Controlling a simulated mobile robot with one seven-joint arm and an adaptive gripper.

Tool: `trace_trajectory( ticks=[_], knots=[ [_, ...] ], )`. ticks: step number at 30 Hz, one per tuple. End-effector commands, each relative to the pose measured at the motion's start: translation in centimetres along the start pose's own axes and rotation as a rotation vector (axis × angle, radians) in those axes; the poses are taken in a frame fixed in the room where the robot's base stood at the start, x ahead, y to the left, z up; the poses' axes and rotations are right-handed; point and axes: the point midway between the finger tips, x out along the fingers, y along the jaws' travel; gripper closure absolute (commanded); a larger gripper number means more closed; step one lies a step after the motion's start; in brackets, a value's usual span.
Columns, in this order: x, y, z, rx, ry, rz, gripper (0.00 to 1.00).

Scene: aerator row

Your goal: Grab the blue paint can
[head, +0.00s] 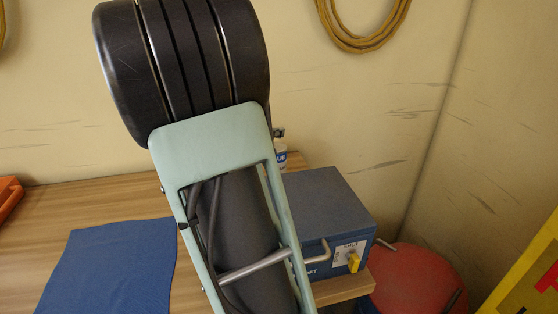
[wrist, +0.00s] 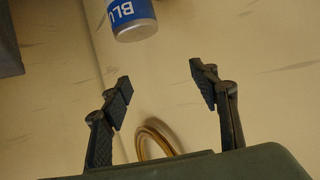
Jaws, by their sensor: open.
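The blue paint can (head: 281,158) is a small pale can with a blue label. In the head view it stands towards the back of the wooden worktop, partly hidden behind my arm. In the wrist view the can (wrist: 133,20) is at the top edge, cut off by the frame, with the letters "BLU" readable on its label. My gripper (wrist: 161,78) is open, its two dark fingers spread apart with nothing between them. The can is beyond the fingertips and apart from them. My gripper is not discernible in the head view.
A blue box (head: 328,213) with a yellow knob stands right of the can. A blue mat (head: 110,270) lies on the worktop (head: 75,198) at left, near an orange object (head: 9,196). A red round object (head: 416,279) is at right. A coiled hose (head: 362,42) hangs on the wall.

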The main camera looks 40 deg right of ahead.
Motion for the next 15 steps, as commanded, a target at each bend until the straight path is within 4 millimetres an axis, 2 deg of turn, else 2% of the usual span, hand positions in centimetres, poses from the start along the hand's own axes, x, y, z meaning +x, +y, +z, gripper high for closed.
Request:
trace_trajectory(
  ticks=[3,8,15],
  knots=[
    [0.7,1.2,-0.2,0.015,0.002,0.046,0.45],
    [1.2,1.7,0.6,0.019,0.001,0.066,0.45],
    [3.1,1.8,5.2,0.015,0.0,0.065,0.45]
  ],
)
